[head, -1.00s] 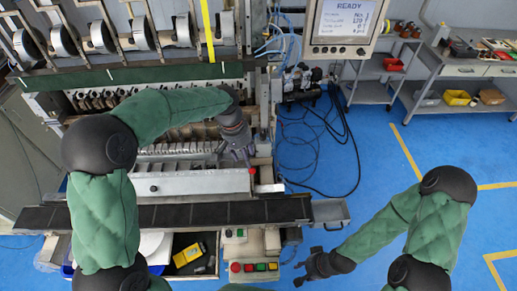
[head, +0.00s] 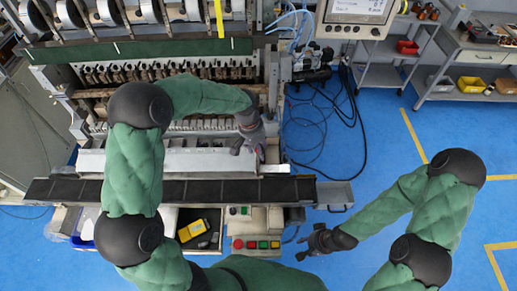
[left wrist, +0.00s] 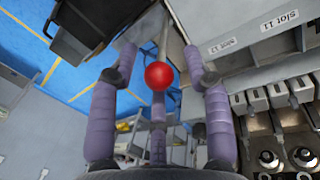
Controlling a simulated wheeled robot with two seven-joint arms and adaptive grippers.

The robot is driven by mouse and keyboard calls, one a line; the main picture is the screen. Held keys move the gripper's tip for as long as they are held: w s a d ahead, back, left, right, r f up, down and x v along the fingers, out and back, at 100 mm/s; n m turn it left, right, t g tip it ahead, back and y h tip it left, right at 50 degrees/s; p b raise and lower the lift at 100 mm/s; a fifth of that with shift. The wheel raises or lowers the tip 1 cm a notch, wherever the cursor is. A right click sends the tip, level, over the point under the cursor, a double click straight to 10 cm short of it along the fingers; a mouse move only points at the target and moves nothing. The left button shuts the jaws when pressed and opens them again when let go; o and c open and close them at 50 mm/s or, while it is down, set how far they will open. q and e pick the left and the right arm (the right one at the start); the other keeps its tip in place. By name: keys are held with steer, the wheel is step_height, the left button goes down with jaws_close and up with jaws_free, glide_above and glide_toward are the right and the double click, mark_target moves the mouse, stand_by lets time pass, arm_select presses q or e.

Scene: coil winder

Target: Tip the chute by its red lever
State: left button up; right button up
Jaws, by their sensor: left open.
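The red ball knob (left wrist: 159,76) of the lever shows in the left wrist view, on a thin grey stem. It lies between the spread fingers of my open left gripper (left wrist: 158,72), with gaps on both sides. In the head view my left gripper (head: 243,147) is over the right end of the pale grey chute (head: 180,161) and hides the knob. My right gripper (head: 304,248) hangs empty at the lower right, away from the chute, with its fingers apart.
A dark conveyor belt (head: 110,190) runs in front of the chute. A button box (head: 255,244) sits below it, and a small grey tray (head: 335,194) is at its right end. A monitor (head: 356,17) stands at the back right.

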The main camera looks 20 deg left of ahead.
arm_select(q)
steer(key=shift+f, duration=0.2)
jaws_close()
stand_by(0.3)
